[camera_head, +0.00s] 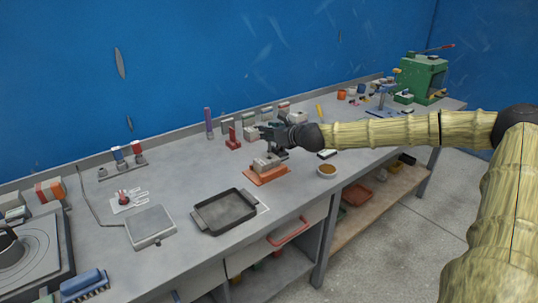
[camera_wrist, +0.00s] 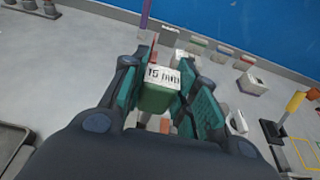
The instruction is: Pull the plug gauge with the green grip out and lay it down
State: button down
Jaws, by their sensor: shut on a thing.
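My gripper (camera_head: 277,150) is above the grey block on an orange base (camera_head: 267,176) near the middle of the bench. In the wrist view, its two teal-padded fingers (camera_wrist: 157,92) are shut on the green grip (camera_wrist: 155,99) of the plug gauge. The grip's end carries a white label with dark lettering. The gauge's lower part is hidden behind the grip and my gripper, so I cannot tell whether it is still in the block.
A grey plate (camera_head: 150,240) is further left. Several small blocks line the back. Bare bench shows left of the base.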

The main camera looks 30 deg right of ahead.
jog(key=shift+r, duration=0.1)
jog(key=shift+r+p, duration=1.35)
jog(key=shift+r, duration=0.55)
